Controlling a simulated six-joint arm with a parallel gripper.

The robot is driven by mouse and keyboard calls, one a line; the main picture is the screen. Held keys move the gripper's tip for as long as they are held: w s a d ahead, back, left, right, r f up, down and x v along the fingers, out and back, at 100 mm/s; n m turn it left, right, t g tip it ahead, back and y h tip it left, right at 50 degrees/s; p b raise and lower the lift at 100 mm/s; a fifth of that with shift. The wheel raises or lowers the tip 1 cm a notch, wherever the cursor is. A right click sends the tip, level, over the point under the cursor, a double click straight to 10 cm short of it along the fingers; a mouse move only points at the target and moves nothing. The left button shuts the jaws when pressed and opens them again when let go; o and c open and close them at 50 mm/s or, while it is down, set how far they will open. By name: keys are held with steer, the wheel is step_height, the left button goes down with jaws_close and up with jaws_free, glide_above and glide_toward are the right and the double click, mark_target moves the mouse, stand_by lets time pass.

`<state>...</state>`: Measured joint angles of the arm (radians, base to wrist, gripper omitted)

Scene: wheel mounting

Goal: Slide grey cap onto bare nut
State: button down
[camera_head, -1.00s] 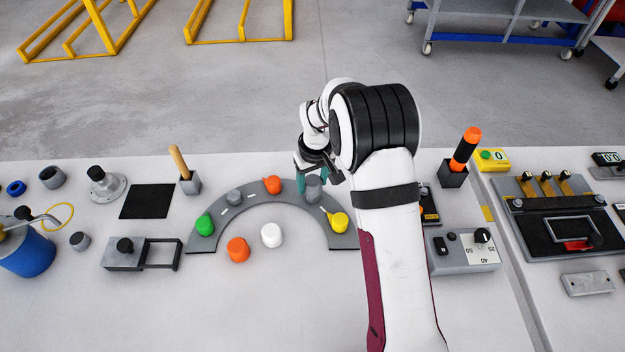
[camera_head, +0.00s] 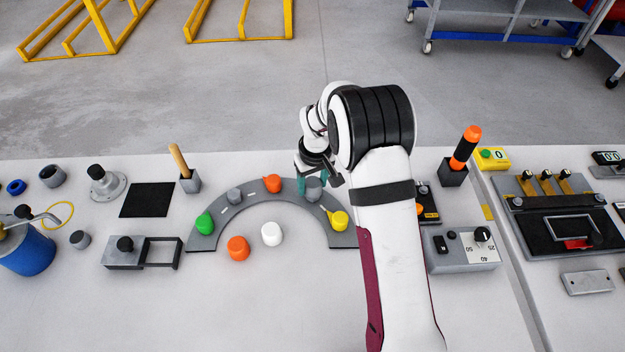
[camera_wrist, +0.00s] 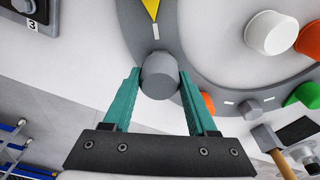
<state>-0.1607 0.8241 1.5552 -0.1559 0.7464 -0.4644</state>
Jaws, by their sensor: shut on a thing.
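The grey cap (camera_head: 314,189) is at the upper right of the dark grey arc-shaped board (camera_head: 203,242). In the wrist view the grey cap (camera_wrist: 160,76) is between the teal fingertips of my gripper (camera_wrist: 160,82), which is shut on it. My gripper (camera_head: 312,184) also shows in the head view, partly hidden by my wrist. What lies under the cap is hidden, so I cannot tell whether it sits on a nut. A low grey bare nut (camera_head: 235,197) stands on the board's left part, also in the wrist view (camera_wrist: 250,108).
Green (camera_head: 204,223), orange (camera_head: 272,184) and yellow (camera_head: 339,220) caps sit along the arc. Loose orange (camera_head: 238,248) and white (camera_head: 272,234) caps stand inside it. A holder with a wooden handle (camera_head: 180,162) is to the left. The table in front is clear.

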steer(key=shift+f, duration=1.2)
steer(key=shift+c, duration=0.6)
jaws_free()
step_height(320, 180, up, 16)
steer(key=s, duration=0.2)
steer(key=shift+d+f, duration=0.15)
steer(key=shift+d, duration=0.15)
